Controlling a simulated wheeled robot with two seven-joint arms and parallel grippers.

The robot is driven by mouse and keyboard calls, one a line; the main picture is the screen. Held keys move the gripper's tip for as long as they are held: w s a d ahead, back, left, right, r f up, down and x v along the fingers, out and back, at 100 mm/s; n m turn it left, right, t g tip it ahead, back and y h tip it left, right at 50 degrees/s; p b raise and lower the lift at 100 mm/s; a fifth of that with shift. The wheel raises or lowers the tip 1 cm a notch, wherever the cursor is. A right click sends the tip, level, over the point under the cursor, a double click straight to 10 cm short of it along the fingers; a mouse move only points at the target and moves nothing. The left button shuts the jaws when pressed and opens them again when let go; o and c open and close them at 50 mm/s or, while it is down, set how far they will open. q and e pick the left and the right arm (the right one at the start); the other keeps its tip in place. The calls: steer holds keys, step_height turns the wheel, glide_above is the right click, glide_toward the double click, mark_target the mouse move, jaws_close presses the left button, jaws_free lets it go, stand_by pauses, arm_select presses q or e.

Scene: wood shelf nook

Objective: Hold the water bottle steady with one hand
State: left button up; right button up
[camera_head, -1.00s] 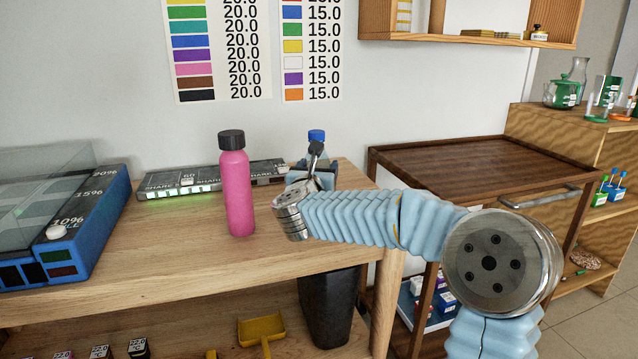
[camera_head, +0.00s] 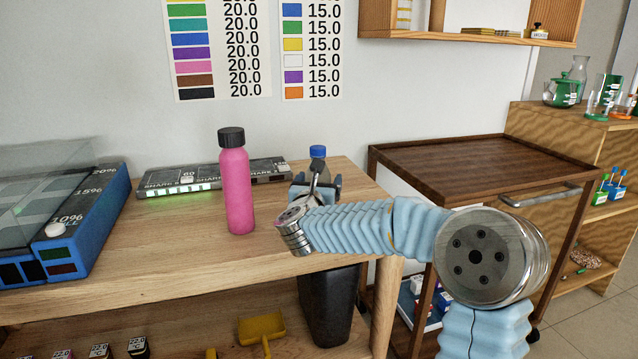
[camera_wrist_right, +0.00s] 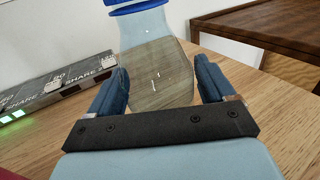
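A clear bottle with a blue cap (camera_head: 318,152) stands near the back right of the wooden table, mostly hidden by my right gripper in the head view. In the right wrist view its see-through body (camera_wrist_right: 158,75) is upright between the two blue fingers, with the table grain showing through it. My right gripper (camera_head: 318,180) has its fingers spread on either side of this bottle; it also shows in the wrist view (camera_wrist_right: 163,75) and looks open. A pink bottle (camera_head: 237,190) with a black cap stands upright to the left, apart from the gripper. My left gripper is out of view.
A long dark bar with lit green lights (camera_head: 212,180) lies behind the pink bottle. A blue case (camera_head: 93,235) stands at the table's left. A brown wooden cart (camera_head: 470,165) is close on the right. The table's front middle is clear.

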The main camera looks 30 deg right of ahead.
steer(key=shift+o, duration=0.5)
steer(key=shift+r+p, duration=0.25)
steer(key=shift+p, duration=0.1)
steer(key=b+v, duration=0.3)
steer(key=v, duration=0.7)
steer(key=shift+s+a+f, duration=0.15)
steer(key=shift+s+a, duration=0.1)
steer(key=shift+a, duration=0.1)
steer(key=shift+s+a, duration=0.35)
steer(key=shift+s, duration=0.1)
